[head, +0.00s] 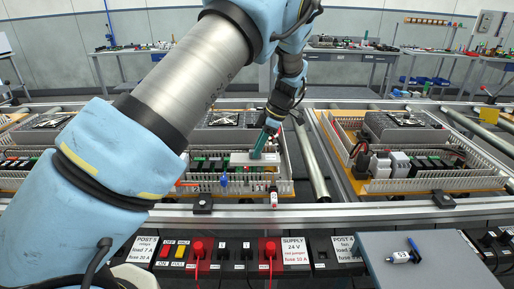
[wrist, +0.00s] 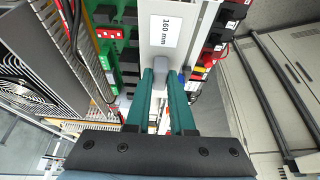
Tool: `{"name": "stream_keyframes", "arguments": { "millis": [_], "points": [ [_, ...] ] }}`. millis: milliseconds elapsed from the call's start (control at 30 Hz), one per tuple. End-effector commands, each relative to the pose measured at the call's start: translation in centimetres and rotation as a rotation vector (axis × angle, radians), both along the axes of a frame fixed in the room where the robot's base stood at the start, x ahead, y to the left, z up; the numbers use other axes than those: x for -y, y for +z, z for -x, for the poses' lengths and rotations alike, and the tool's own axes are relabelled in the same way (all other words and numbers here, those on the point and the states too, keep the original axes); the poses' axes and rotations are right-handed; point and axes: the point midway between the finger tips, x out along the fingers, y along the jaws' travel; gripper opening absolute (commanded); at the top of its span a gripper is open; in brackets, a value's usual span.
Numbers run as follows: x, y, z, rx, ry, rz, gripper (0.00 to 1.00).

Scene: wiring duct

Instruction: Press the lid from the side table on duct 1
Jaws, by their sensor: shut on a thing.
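My gripper (head: 264,146) is shut on the grey knob of a pale lid (head: 242,158) above the middle panel in the head view. In the wrist view, the teal fingers of my gripper (wrist: 161,78) close around this knob, and the lid (wrist: 165,12) carries a "160 mm" label. The lid appears roughly level over the panel's parts. A slotted pale duct (head: 238,187) runs along the panel's near edge. I cannot read which duct is number 1, nor tell whether the lid touches one. The grey side table (head: 450,272) shows no lid.
A blue pen and a white roll (head: 400,257) lie on the side table. Another wired panel (head: 415,150) stands to the right, past metal rails (head: 312,160). A control strip with red plugs (head: 197,248) runs in front. Red wires (wrist: 72,20) lie left of the lid.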

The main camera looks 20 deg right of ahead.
Motion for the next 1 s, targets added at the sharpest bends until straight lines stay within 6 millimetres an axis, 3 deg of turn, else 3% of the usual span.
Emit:
{"name": "stream_keyframes", "arguments": {
  "millis": [500, 1000],
  "points": [
    [-0.1, -4.7, 0.0, 0.0, 0.0, -0.001, 0.0],
    [0.0, -5.4, 0.0, 0.0, 0.001, 0.0, 0.0]
  ]
}}
